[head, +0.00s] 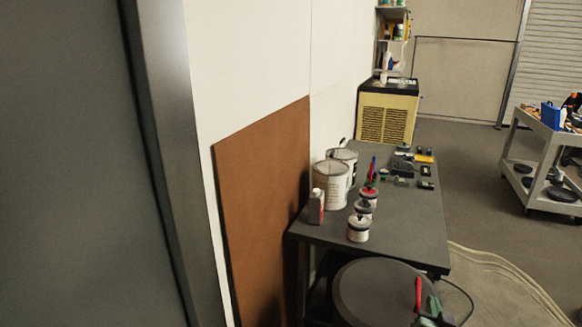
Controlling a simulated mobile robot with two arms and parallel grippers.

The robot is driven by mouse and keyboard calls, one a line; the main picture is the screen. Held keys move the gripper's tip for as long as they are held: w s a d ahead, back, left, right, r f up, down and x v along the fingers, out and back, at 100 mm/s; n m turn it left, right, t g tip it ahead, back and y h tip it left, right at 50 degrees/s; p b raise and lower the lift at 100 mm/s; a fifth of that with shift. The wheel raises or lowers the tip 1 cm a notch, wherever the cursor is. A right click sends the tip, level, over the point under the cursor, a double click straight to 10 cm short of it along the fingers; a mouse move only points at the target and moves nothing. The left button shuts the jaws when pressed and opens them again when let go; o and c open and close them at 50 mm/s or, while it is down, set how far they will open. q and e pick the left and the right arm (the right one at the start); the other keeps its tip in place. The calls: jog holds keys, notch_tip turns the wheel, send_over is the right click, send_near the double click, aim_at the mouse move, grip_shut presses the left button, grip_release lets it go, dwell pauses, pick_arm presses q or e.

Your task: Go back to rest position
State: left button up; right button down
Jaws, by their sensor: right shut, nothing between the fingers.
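My right gripper (426,300) shows at the bottom edge, right of the middle, in front of the dark round stool top. A red part and a green part of it stick up, and it is shut with nothing seen between its fingers. Much of it is cut off by the bottom edge. My left gripper is not in view.
A dark table (395,228) holds white paint cans (331,186), small jars (358,229) and several small dark items. A round stool (380,295) stands before it. A brown board (265,200) leans on the wall. A grey cart (543,200) stands right; floor between is open.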

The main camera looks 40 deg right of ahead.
jog(key=shift+w, duration=0.1)
jog(key=w+a+f+n+y, duration=0.35)
jog(key=w+a, duration=0.25)
jog(key=a, duration=0.6)
jog(key=w+a+f+n+y, duration=0.2)
jog(key=w+a+n+y, duration=0.3)
jog(key=a, duration=0.6)
jog(key=s+a+f+n+g+y, duration=0.15)
jog(key=s+a+n, duration=0.25)
jog(key=a, duration=0.6)
jog(key=s+a+n+g+y, duration=0.3)
jog(key=s+a+n, duration=0.15)
jog(key=a, duration=0.55)
notch_tip(320, 180, down, 28)
jog(key=s+g, duration=0.1)
jog(key=s, duration=0.2)
jog(key=s+d+f+g, duration=0.1)
jog(key=s+d+f, duration=0.2)
jog(key=s+f, duration=1.1)
jog(key=shift+s+f, duration=0.35)
jog(key=shift+s, duration=0.7)
